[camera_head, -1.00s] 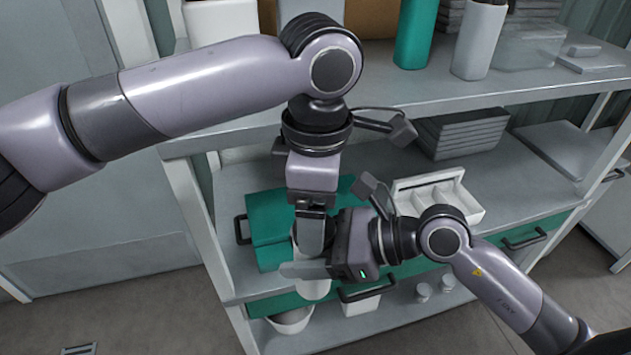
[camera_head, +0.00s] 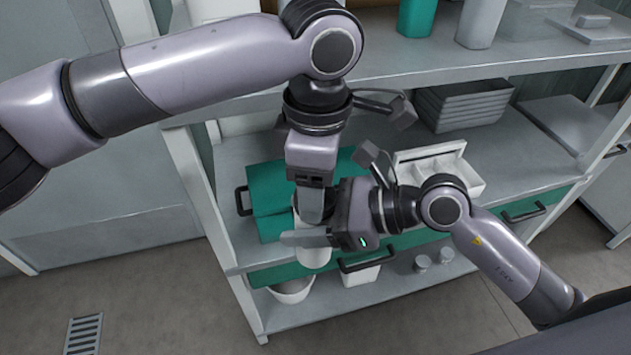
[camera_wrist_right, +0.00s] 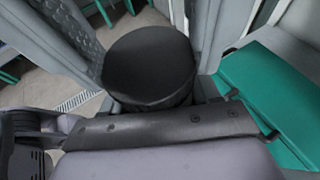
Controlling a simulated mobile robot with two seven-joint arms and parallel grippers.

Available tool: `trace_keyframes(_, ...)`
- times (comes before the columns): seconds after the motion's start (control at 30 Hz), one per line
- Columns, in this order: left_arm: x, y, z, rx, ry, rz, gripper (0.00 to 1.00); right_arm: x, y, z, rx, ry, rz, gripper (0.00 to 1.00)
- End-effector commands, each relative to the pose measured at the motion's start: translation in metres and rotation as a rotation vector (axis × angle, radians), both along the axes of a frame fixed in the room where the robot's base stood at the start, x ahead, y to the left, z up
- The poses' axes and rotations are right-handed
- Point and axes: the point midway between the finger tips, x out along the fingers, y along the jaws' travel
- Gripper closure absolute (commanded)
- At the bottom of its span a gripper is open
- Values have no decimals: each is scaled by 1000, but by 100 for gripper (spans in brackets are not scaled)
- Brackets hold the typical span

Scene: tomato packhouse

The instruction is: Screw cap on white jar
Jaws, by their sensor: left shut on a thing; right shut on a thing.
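A white jar (camera_head: 315,258) is held upright in front of the shelf unit. Its lower part shows below my right gripper's fingers. My right gripper (camera_head: 306,238) comes in from the right and is shut around the jar's side. My left gripper (camera_head: 311,204) points straight down from above and is shut at the top of the jar, just above the right fingers. The cap is hidden by the left fingers, so I cannot see its seating. In the right wrist view, a dark round shape (camera_wrist_right: 150,65) fills the middle; I cannot tell what it is.
A white bowl (camera_head: 292,291) and small round containers (camera_head: 423,263) sit on the lower shelf. Open floor lies left, with a drain grate (camera_head: 84,333).

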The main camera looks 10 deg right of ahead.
Motion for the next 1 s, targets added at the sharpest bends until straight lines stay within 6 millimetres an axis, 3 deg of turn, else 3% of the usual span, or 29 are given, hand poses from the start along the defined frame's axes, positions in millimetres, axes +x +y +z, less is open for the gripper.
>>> trace_keyframes(0.23, 0, 0, 0, 2, 6, -210, 80, 0, 0, 0, 0, 0, 0, 100)
trace_keyframes(0.53, 0, 0, 0, 2, 4, -231, 80, 0, 0, 0, -1, 0, 0, 100)
trace_keyframes(0.57, 0, 0, 0, 2, 4, -231, 41, 0, 0, 0, -1, 0, 0, 100)
trace_keyframes(0.63, 0, 0, 0, 2, 4, -230, 18, 0, 0, 0, -1, 0, 0, 100)
trace_keyframes(1.0, 0, 0, 7, 0, 2, -229, 18, 0, 0, 0, 0, 0, 0, 100)
